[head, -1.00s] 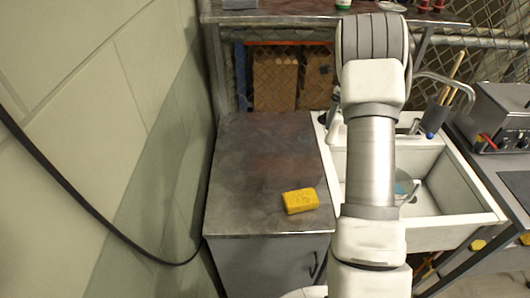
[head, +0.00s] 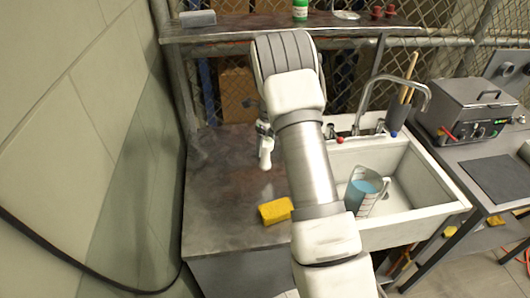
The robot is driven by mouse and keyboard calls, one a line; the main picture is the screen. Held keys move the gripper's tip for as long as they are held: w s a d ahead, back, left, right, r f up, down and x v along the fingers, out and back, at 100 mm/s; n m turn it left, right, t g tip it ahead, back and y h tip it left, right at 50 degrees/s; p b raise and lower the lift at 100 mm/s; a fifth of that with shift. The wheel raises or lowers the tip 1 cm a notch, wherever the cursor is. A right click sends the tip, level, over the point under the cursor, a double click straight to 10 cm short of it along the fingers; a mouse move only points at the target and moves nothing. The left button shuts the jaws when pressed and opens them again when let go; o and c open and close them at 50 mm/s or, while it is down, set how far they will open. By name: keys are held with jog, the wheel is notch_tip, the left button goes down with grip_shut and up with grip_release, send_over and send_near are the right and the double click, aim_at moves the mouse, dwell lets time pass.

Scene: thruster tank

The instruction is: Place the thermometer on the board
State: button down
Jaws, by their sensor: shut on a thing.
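The end of my arm hangs behind the elbow in the head view, over the dark metal counter. Only a small part of my gripper (head: 263,127) shows, left of the forearm, and it is shut. A small white object (head: 265,152) hangs at its tip; it looks like the thermometer, but its details are too small to be sure. A dark grey square board (head: 500,178) lies flat on the work surface at the far right, well apart from my gripper.
A yellow sponge (head: 275,210) lies on the dark counter (head: 222,205). The white sink (head: 432,182) right of it holds a jug of blue liquid (head: 363,191). A metal heated bath (head: 470,115) stands behind the board. A shelf (head: 230,27) runs along the back.

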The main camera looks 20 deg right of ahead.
aim_at(265, 154)
jog(key=shift+f+p, duration=0.3)
jog(key=shift+f, duration=1.6)
jog(key=shift+f, duration=0.1)
grip_release()
